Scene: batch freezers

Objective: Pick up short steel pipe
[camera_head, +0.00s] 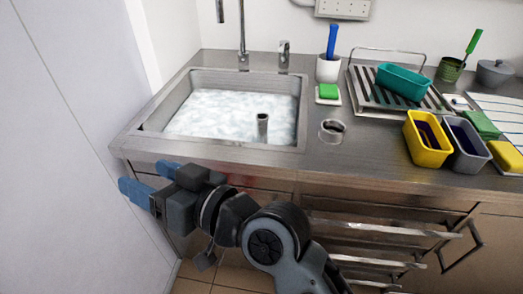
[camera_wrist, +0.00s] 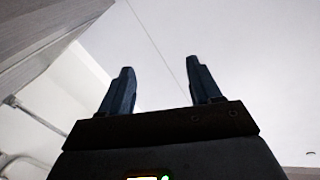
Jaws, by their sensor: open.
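A short steel pipe (camera_head: 262,126) stands upright in the sink (camera_head: 152,124), near its right front corner. Its lower part is hidden in the whitish, foamy sink contents. A wider, short metal ring (camera_head: 332,131) sits on the counter right of the sink. My gripper (camera_head: 138,180) is open and empty. It is in front of the counter at the lower left, pointing left, away from the pipe. In the wrist view my gripper's two blue fingers (camera_wrist: 158,82) stand apart with only pale wall between them.
The steel counter (camera_head: 390,170) has a tap (camera_head: 242,40) behind the sink. A white cup with a blue-handled tool (camera_head: 331,42), a rack with a teal tub (camera_head: 403,82), and a yellow tub (camera_head: 427,139) stand on the right. A pale wall (camera_head: 70,150) bounds the left.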

